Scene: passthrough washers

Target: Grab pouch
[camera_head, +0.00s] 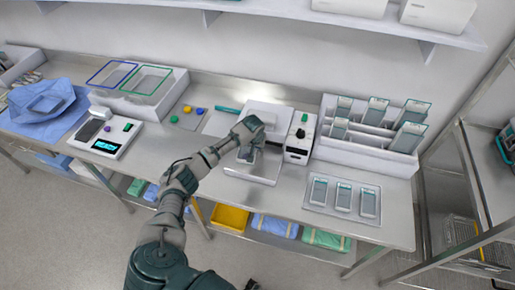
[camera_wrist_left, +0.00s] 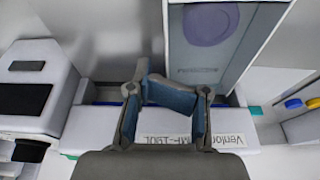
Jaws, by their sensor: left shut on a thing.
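My left gripper (camera_head: 246,148) reaches over the bench beside the white sealing device. In the left wrist view its fingers (camera_wrist_left: 166,112) are closed on a pouch (camera_wrist_left: 213,28), a clear-fronted packet with a grey border and a purple round mark. Part of the pouch is hidden behind the fingers. In the head view the arm hides most of it. More pouches stand in the white rack (camera_head: 403,162) at the right, and three flat pouches (camera_head: 343,196) lie on the tray in front of it. My right gripper is not in view.
The white sealing device (camera_head: 300,138) stands just right of my left gripper. A scale (camera_head: 106,135), blue cloth bundle (camera_head: 45,103) and bins (camera_head: 138,85) stand to the left. A wall shelf (camera_head: 290,14) runs above. A metal rack (camera_head: 480,190) stands at the far right.

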